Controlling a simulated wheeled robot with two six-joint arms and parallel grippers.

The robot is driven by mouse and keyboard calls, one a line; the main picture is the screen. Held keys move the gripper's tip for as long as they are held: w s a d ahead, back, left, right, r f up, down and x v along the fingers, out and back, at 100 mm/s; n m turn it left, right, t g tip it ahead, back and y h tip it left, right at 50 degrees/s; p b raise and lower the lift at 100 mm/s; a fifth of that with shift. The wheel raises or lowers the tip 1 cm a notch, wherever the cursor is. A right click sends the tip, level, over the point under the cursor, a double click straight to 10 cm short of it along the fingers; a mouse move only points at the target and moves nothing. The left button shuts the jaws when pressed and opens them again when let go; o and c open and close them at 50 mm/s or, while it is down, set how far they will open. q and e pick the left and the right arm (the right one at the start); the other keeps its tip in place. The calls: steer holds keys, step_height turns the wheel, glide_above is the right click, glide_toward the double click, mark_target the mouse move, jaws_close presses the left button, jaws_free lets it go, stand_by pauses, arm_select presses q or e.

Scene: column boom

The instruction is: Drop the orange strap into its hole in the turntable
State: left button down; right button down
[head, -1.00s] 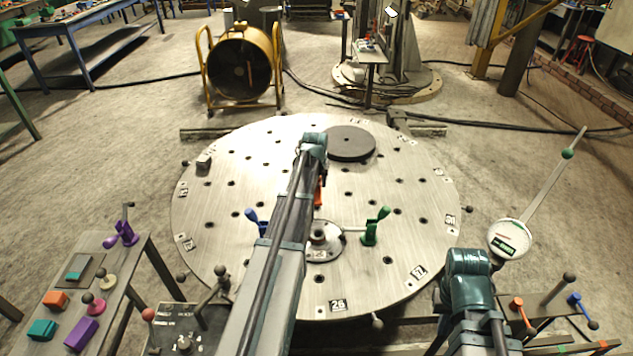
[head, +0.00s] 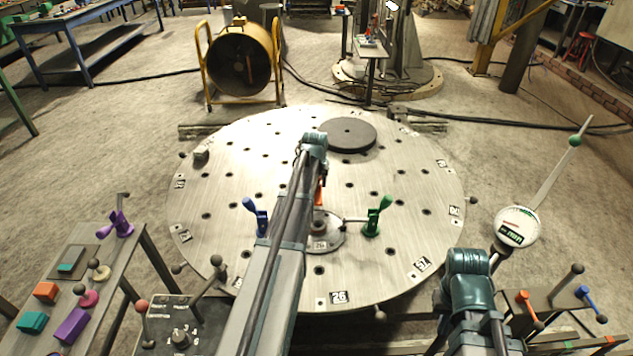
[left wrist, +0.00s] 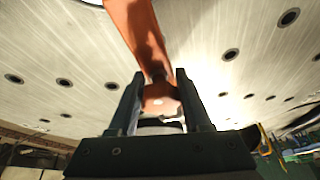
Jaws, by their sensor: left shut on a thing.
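The turntable (head: 400,230) is a large round steel plate with many dark holes. The orange strap (head: 320,191) shows only as a sliver beside my left forearm, above the plate. In the left wrist view my left gripper (left wrist: 160,98) is shut on the strap (left wrist: 138,30), which runs from between the fingers to the top edge. A blue clamp (head: 256,215) and a green clamp (head: 376,217) stand on the plate on either side of a round hub (head: 325,240). My left arm hides part of the plate, and I cannot tell which hole lies below the strap. My right gripper's fingers do not show.
A dark disc (head: 347,135) lies on the far part of the plate. A side table (head: 80,262) with coloured blocks stands at left, beside a control box (head: 180,325). A white dial (head: 516,227) on a rod stands at right. A yellow fan (head: 240,62) stands behind.

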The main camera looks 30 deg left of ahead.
arm_select(q)
steer(key=shift+f+b, duration=2.35)
steer(key=shift+b, duration=0.05)
steer(key=c, duration=0.6)
jaws_free()
steer(key=shift+r, duration=0.2)
steer(key=shift+r+p, duration=3.65)
steer(key=shift+p, duration=0.2)
steer(key=o, duration=0.5)
